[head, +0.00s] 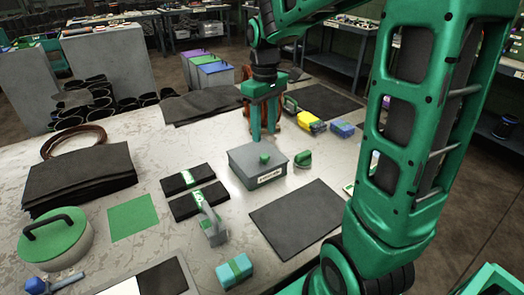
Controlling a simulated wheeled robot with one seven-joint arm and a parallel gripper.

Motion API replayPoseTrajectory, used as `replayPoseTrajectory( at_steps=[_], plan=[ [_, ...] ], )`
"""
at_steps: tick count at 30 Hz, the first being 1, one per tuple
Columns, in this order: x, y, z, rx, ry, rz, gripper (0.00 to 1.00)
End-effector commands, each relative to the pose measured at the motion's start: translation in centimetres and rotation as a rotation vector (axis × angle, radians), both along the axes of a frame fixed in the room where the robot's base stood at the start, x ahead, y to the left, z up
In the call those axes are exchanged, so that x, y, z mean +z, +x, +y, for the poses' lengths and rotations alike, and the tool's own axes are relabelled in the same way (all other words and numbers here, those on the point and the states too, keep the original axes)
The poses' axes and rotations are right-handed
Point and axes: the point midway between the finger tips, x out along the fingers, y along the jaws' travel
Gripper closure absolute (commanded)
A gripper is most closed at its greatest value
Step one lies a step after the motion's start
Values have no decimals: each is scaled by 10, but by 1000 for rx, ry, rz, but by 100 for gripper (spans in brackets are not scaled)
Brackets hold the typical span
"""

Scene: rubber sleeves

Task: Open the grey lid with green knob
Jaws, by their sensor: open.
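The grey lid (245,161) lies flat on a square grey box (255,182) with a white label on its front. A small green knob (264,158) stands in the middle of the lid. My green gripper (263,137) points down just above and behind the lid in this view, its two fingers apart with nothing between them. The knob shows clear of the fingers. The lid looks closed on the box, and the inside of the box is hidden.
A small green-topped piece (303,159) stands right of the box. A dark mat (297,219) lies in front, and yellow (311,122) and blue items sit behind right. A green-lidded round pot (55,240) stands far left.

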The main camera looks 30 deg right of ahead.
Motion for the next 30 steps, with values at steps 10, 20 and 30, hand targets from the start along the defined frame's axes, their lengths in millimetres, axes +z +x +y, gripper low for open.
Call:
replayPoseTrajectory(
  at_steps=[10, 20, 30],
  plan=[
    [-61, -1, -1, -3, 0, 3, 59],
    [-83, -1, -1, -3, -1, 0, 59],
    [-83, -1, -1, -3, -1, 0, 83]
  ],
)
